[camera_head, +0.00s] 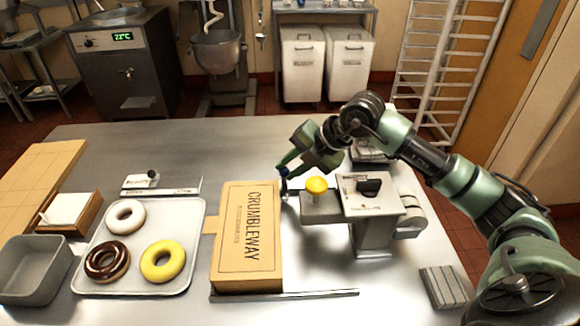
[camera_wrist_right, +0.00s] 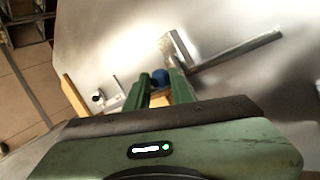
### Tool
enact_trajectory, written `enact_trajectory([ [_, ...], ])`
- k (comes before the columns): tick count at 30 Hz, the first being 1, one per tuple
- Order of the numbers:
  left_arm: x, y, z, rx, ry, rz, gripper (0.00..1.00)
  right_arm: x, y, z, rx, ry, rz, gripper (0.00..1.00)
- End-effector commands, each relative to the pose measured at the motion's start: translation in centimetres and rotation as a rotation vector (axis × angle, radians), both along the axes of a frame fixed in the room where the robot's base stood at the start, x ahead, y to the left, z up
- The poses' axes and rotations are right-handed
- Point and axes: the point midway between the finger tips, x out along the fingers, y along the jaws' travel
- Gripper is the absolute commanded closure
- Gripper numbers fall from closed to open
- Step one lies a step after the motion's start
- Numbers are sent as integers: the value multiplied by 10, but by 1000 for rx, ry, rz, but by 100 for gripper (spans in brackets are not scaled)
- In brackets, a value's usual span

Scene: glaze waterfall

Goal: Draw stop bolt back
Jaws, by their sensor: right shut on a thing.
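The stop bolt shows as a dark blue knob (camera_head: 284,171) beside the far right corner of the cardboard box marked CRUMBLEWAY (camera_head: 249,215). My right gripper (camera_head: 286,167) reaches in from the right and is shut on this knob. In the right wrist view the blue knob (camera_wrist_right: 160,76) sits between the two green fingers (camera_wrist_right: 158,90). The fingers hide most of the bolt, so I cannot tell how far it is drawn. My left gripper is in neither view.
A grey machine (camera_head: 371,210) with a yellow knob (camera_head: 317,185) stands just right of the bolt. A tray (camera_head: 187,206) of doughnuts lies left of the box. A metal rail (camera_head: 318,293) runs along the box's near edge. A grey bin (camera_head: 36,270) stands at the left.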

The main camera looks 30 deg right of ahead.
Motion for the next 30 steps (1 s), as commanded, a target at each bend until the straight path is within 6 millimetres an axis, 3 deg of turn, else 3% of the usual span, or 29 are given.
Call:
enact_trajectory([
  [11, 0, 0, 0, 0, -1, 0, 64, 1, 0, 0, 0, 0, 0, 100],
  [21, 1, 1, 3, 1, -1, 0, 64, 37, -18, 1, 1, -1, -2, 100],
  [30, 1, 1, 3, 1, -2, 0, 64, 41, -20, 1, -1, -3, -3, 100],
])
